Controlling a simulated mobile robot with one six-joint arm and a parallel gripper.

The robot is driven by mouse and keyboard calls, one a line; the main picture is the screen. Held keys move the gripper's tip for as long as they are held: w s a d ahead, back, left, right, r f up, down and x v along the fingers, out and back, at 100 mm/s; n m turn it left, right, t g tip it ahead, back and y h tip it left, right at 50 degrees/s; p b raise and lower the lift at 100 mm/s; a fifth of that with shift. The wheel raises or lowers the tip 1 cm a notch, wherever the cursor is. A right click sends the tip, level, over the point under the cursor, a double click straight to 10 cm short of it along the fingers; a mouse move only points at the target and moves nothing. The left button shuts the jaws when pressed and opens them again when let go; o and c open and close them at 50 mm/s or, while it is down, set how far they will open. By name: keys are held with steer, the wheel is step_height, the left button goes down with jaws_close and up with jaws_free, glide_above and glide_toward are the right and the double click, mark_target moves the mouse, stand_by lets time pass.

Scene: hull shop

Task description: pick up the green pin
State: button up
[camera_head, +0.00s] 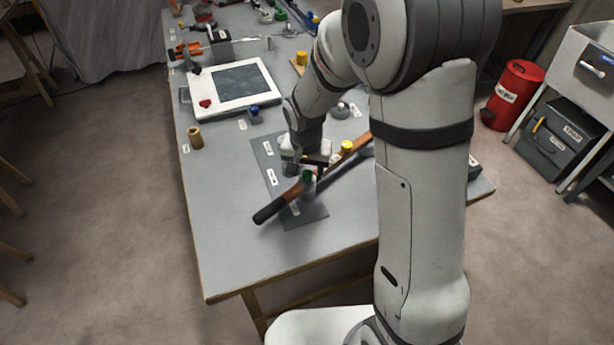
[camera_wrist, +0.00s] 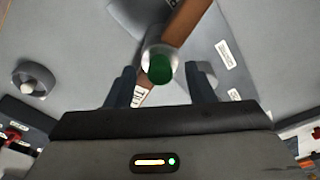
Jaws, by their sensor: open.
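The green pin (camera_head: 307,176) stands at the brown bar with dark ends (camera_head: 290,197), which lies slanted over a dark grey plate (camera_head: 312,215) on the table. In the wrist view the green pin's round end (camera_wrist: 160,68) shows in a pale grey collar, with the brown bar (camera_wrist: 184,22) behind it. My gripper (camera_wrist: 163,82) is open, one finger on each side of the pin's end in that view. Clear gaps show on both sides, and nothing is held. In the head view my gripper (camera_head: 308,164) is low over the plate, close to the pin; its fingers are partly hidden.
A yellow cap (camera_head: 347,147) is close to the bar, right of my gripper. A blue knob (camera_head: 254,114), a tan cylinder (camera_head: 195,138) and a white framed panel (camera_head: 232,107) are on the table's left. The table's front left (camera_head: 230,255) is clear.

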steer(key=shift+c, duration=0.3)
steer(key=c, duration=1)
step_height(320, 180, up, 10)
steer(key=shift+r+b, duration=0.1)
steer(key=shift+b, duration=0.2)
